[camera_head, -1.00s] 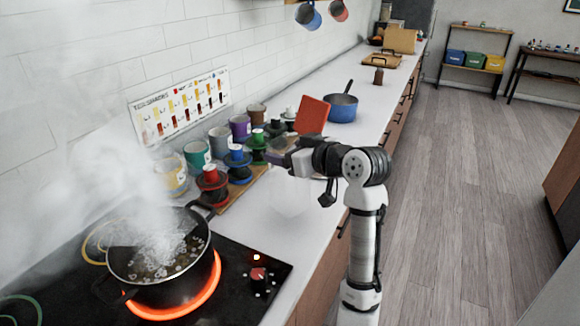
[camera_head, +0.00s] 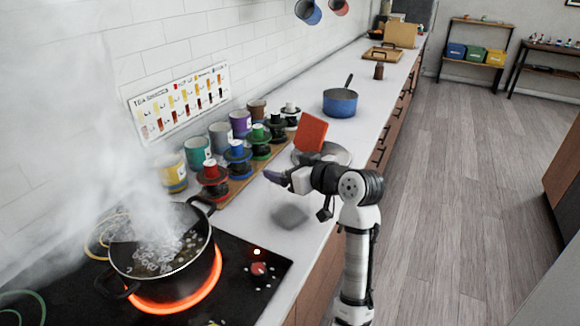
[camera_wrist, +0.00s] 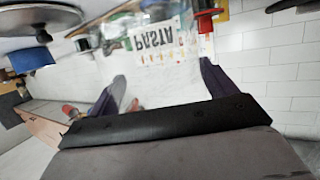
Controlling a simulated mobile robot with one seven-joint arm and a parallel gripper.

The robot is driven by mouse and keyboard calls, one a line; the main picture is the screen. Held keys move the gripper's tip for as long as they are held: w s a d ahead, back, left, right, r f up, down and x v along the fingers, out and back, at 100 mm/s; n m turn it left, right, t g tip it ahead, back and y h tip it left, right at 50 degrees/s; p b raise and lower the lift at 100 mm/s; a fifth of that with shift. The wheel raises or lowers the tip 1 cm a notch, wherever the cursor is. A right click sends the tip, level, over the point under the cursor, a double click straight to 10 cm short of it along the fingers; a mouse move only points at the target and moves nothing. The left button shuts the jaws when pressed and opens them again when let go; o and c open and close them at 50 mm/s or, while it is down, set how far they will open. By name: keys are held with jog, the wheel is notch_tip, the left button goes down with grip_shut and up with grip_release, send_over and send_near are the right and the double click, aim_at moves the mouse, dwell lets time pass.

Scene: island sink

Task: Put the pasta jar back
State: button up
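The pasta jar shows in the wrist view as a clear body with a white PASTA label (camera_wrist: 153,42), upside down in the picture. My gripper (camera_wrist: 162,82) has its two fingers apart, one on each side of the jar, and appears shut on it. In the head view my gripper (camera_head: 275,178) is over the white counter, in front of the row of cups. The clear jar is hard to make out there. A grey patch, perhaps a shadow, lies on the counter below the gripper.
A steaming pot (camera_head: 160,255) stands on a glowing hob at front left. Cups (camera_head: 197,152) and coloured spools (camera_head: 237,158) line a wooden board by the wall. A red block (camera_head: 311,131), a metal plate (camera_head: 335,152) and a blue pan (camera_head: 340,103) sit behind my gripper.

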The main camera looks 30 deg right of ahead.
jog(key=shift+o, duration=0.7)
jog(key=shift+r, duration=0.25)
jog(key=b+v, duration=0.3)
jog(key=v, duration=0.9)
